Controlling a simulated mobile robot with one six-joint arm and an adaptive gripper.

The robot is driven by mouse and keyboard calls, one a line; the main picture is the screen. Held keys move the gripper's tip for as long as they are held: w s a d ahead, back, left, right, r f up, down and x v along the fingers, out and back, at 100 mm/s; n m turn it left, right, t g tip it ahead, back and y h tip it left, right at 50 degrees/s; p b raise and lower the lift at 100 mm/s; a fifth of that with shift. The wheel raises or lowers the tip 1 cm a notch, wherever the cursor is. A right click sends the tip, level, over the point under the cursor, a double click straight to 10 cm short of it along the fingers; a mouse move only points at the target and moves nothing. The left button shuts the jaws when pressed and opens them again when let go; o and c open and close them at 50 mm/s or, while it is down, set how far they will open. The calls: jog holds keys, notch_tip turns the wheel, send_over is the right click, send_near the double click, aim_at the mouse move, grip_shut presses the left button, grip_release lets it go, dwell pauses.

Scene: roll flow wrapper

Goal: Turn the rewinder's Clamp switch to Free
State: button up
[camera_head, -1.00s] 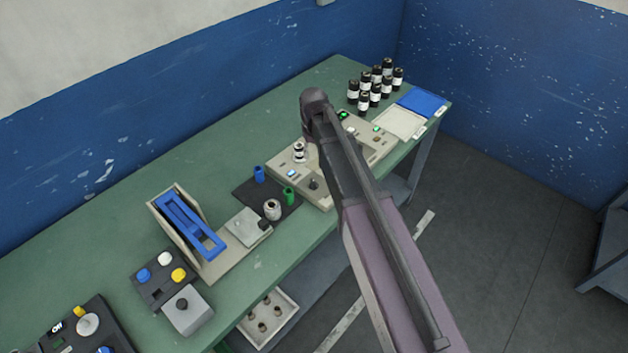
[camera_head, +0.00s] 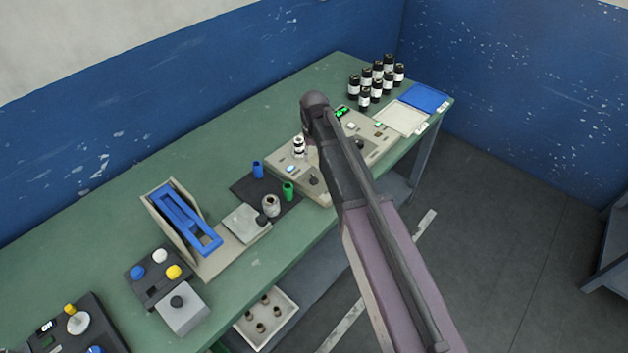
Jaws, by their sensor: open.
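A beige console (camera_head: 318,194) stands on the green bench, partly hidden behind my arm. It carries a small black-and-white roll (camera_head: 298,146), a dark knob (camera_head: 313,180), a pale lit button (camera_head: 291,169) and a green display (camera_head: 341,111). A dark console (camera_head: 95,320) at the bottom left has a white round part, a yellow knob and a small lit display. No label reading Clamp or Free is legible, so I cannot tell which control is the Clamp switch. My arm crosses over the beige console; my gripper is hidden behind it.
A blue frame in a beige stand (camera_head: 185,217), a dark button box (camera_head: 150,283) and a grey knob box (camera_head: 182,317) crowd the bench's left part. Blue and green cylinders stand on a dark mat (camera_head: 243,187). Several black-and-white rolls (camera_head: 376,84) and trays (camera_head: 402,118) are at the far end.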

aim_at(314, 177)
jog(key=shift+f+b, duration=4.65)
jog(key=shift+f, duration=0.25)
grip_shut()
